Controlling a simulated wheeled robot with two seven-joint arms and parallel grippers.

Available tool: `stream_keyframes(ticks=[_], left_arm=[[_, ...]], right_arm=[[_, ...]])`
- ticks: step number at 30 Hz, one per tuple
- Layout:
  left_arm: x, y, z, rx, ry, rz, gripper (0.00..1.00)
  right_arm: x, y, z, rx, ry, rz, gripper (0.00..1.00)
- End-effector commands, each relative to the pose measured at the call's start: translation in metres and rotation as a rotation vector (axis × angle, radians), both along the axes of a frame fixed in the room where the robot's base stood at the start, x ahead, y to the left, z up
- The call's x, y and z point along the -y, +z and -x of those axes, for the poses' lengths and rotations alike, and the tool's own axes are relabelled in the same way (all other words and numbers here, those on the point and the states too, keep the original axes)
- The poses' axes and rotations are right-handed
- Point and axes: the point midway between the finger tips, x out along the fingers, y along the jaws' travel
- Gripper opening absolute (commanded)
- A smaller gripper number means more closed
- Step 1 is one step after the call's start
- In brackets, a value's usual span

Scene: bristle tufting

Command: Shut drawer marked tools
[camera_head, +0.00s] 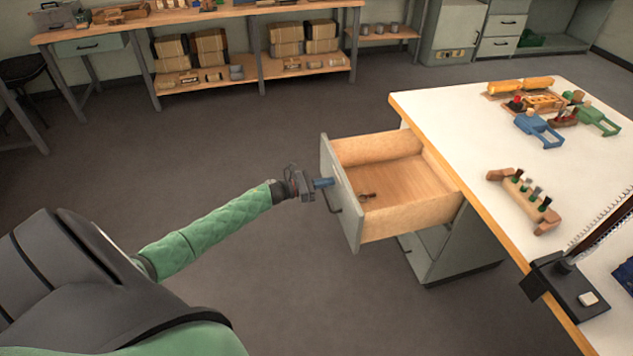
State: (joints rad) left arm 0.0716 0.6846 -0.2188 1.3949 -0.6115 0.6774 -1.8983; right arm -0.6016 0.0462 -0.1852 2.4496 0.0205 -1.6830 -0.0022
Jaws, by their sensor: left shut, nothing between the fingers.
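The drawer (398,205) stands pulled out from under the left side of the white-topped workbench. Its inside is bare wood with a small dark item (367,196) lying near the front. Its grey-green front panel (345,198) faces left and has a dark handle (334,198). No readable marking shows on the panel from here. My left gripper (322,183) comes in from the left, with blue fingertips shut and empty, at the outer face of the panel close to the handle. I cannot tell whether they touch it. My right gripper is not in view.
The workbench top (440,125) holds a wooden rack of small tools (525,198), blue and green clamps and a black stand (570,285) at the right. A shelf bench (250,85) with boxes stands at the back. The floor left of the drawer is clear.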

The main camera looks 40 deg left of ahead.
Motion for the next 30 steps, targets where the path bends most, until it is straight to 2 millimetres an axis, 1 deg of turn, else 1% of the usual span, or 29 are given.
stream_keyframes(ticks=[6, 12, 20, 22, 24, 25, 26, 27, 30], left_arm=[[0.007, 0.000, -0.007, -0.001, 0.000, 0.001, 0.00], [0.007, -0.001, -0.008, 0.000, 0.000, 0.000, 0.00], [0.008, -0.001, -0.010, 0.000, 0.000, 0.000, 0.00], [0.010, -0.001, -0.012, 0.001, 0.000, -0.001, 0.00], [0.014, -0.002, -0.016, 0.002, 0.000, -0.001, 0.00], [0.015, -0.003, -0.018, 0.002, 0.001, -0.001, 0.00], [0.017, -0.003, -0.021, 0.002, 0.001, -0.001, 0.00], [0.020, -0.003, -0.024, 0.001, 0.000, 0.000, 0.00], [0.030, -0.004, -0.036, 0.003, 0.000, -0.001, 0.00]], right_arm=[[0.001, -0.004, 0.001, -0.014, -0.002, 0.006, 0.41], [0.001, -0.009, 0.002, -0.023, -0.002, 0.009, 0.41], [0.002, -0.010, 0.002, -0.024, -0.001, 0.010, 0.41], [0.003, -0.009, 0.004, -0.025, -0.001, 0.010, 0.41], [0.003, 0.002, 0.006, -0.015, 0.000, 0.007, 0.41], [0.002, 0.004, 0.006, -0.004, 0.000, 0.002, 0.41], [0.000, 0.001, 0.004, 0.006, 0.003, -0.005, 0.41], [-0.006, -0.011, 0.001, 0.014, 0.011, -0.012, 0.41], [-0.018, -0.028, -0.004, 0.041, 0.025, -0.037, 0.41]])
